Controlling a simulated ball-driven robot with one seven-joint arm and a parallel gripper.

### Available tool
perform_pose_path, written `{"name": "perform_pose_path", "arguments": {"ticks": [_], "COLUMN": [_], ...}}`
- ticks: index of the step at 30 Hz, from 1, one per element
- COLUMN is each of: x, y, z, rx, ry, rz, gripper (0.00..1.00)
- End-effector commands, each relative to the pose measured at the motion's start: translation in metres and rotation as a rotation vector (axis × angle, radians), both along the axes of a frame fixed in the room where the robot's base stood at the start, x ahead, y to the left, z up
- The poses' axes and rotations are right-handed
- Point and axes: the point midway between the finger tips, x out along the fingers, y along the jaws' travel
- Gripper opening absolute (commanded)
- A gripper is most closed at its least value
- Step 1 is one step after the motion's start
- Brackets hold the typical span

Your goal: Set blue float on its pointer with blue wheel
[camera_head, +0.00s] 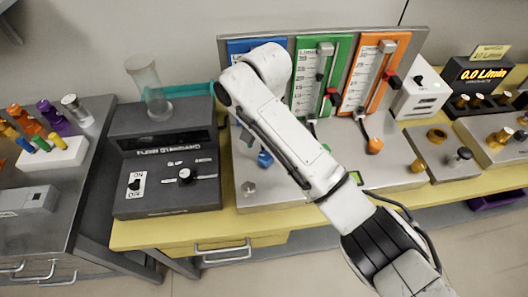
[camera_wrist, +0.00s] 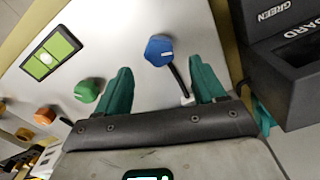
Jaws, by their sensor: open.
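The blue wheel (camera_wrist: 160,50) shows in the wrist view, just beyond and between my fingertips. A small part of the blue wheel (camera_head: 265,159) shows beside my arm in the head view. My gripper (camera_wrist: 160,66) is open, with its two teal fingers spread apart. I cannot tell whether a finger touches the wheel. The blue scale panel (camera_head: 255,44) shows only at its top edge in the head view. My arm covers the rest, so the blue float and its pointer are hidden.
The green wheel (camera_wrist: 88,90) is close to my left finger, and the orange wheel (camera_wrist: 45,115) is farther left. The green panel (camera_head: 303,78) and orange panel (camera_head: 358,80) stand right of my arm. A dark grey device (camera_head: 165,160) with a glass stands to the left.

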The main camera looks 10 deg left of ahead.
Motion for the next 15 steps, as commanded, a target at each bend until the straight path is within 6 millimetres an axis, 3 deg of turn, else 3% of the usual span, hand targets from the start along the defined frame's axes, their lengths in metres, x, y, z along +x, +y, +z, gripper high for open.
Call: {"name": "perform_pose_path", "arguments": {"ticks": [6, 15], "x": [0.0, 0.0], "y": [0.0, 0.0], "z": [-0.034, -0.051], "rx": [-0.001, 0.0], "ry": [0.001, 0.0], "rz": [0.001, 0.001], "gripper": [0.69, 0.69]}}
